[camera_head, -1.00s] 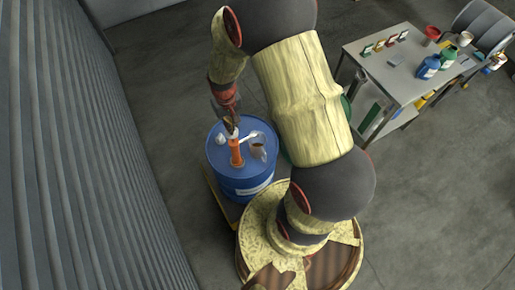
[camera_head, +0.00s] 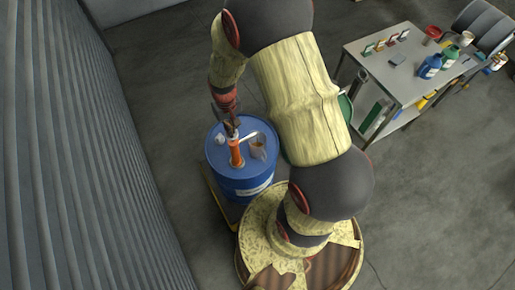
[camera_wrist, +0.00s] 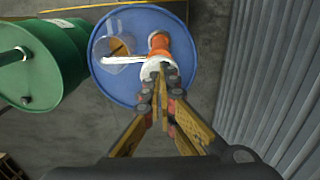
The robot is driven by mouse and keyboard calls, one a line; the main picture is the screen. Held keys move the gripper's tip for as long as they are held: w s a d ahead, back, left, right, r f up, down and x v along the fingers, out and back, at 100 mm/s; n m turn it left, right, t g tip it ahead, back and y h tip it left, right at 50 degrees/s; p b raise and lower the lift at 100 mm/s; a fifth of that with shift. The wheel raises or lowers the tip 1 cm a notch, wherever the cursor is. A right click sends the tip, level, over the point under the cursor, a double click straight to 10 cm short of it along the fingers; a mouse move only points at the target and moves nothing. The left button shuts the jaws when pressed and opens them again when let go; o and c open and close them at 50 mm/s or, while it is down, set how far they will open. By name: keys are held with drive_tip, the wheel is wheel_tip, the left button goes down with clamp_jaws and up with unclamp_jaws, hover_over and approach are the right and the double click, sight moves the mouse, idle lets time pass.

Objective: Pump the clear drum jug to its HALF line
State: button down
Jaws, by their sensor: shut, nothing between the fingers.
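The clear jug (camera_head: 258,149) stands on top of the blue drum (camera_head: 243,184) and holds some brown liquid; its lines are too small to read. In the wrist view the jug (camera_wrist: 118,48) sits under the end of a white spout (camera_wrist: 126,60). An orange hand pump (camera_head: 236,153) rises from the drum top, and its white head (camera_wrist: 157,66) shows in the wrist view. My gripper (camera_head: 231,128) is right above the pump head, with its fingers (camera_wrist: 162,78) closed together and empty. I cannot tell whether the fingertips touch the head.
A grey corrugated wall (camera_head: 75,160) runs along the left. A table (camera_head: 400,70) with bottles and small containers stands at the upper right. Open floor (camera_head: 430,190) lies at the right.

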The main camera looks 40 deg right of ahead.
drive_tip(key=shift+f+b, duration=1.35)
drive_tip(key=shift+f, duration=0.75)
drive_tip(key=shift+r+p, duration=2.6)
drive_tip(key=shift+r, duration=1.3)
drive_tip(key=shift+f, duration=0.15)
drive_tip(key=shift+f+b, duration=0.3)
drive_tip(key=shift+f, duration=0.05)
drive_tip(key=shift+f+b, duration=0.55)
drive_tip(key=shift+f, duration=0.25)
drive_tip(key=shift+r+p, duration=0.85)
drive_tip(key=shift+r, duration=0.45)
